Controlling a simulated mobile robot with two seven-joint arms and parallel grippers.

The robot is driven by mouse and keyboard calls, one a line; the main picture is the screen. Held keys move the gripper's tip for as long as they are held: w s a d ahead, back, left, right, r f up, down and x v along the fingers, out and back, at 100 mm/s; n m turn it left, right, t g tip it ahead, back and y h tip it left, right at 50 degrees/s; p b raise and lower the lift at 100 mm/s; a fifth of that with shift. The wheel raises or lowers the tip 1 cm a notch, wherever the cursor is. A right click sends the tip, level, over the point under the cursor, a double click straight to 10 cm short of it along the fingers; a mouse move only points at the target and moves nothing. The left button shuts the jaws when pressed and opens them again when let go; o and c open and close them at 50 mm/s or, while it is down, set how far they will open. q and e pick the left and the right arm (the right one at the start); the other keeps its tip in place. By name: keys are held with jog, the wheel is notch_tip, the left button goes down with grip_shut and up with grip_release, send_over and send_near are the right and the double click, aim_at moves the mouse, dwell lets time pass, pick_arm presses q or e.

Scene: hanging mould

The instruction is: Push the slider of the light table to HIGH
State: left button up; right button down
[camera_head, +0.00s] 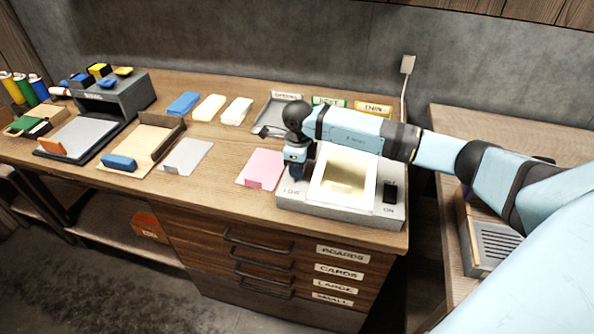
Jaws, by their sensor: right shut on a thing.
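The light table (350,213) is a pale grey box with a lit cream panel, near the right end of the wooden desk. A label that seems to read LOW sits at its front left corner. My right gripper (296,174) points down over the left strip of the light table, above that label, and is shut on the slider there. The slider itself and the far end of its track are hidden by my gripper and wrist. A black switch (390,193) with the label ON is at the table's right side. My left gripper is out of view.
A pink card (262,167) lies just left of the light table. Behind are a grey tray (262,117) and labelled holders, one reading THIN (373,108). A cable runs down from the wall socket (407,64).

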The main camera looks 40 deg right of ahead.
jog(key=w+d+b, duration=0.1)
jog(key=w+d, duration=0.2)
jog(key=d, duration=0.1)
jog(key=shift+w+d+f+b, duration=0.1)
jog(key=shift+w+f+b, duration=0.05)
jog(key=shift+w+b, duration=0.25)
jog(key=shift+d, duration=0.2)
jog(key=shift+r, duration=0.3)
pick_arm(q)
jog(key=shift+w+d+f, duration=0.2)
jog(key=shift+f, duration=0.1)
pick_arm(e)
jog(key=shift+w, duration=0.1)
jog(key=c, duration=1.2)
grip_release()
jog(key=o, duration=0.3)
jog(key=shift+d+f, duration=0.1)
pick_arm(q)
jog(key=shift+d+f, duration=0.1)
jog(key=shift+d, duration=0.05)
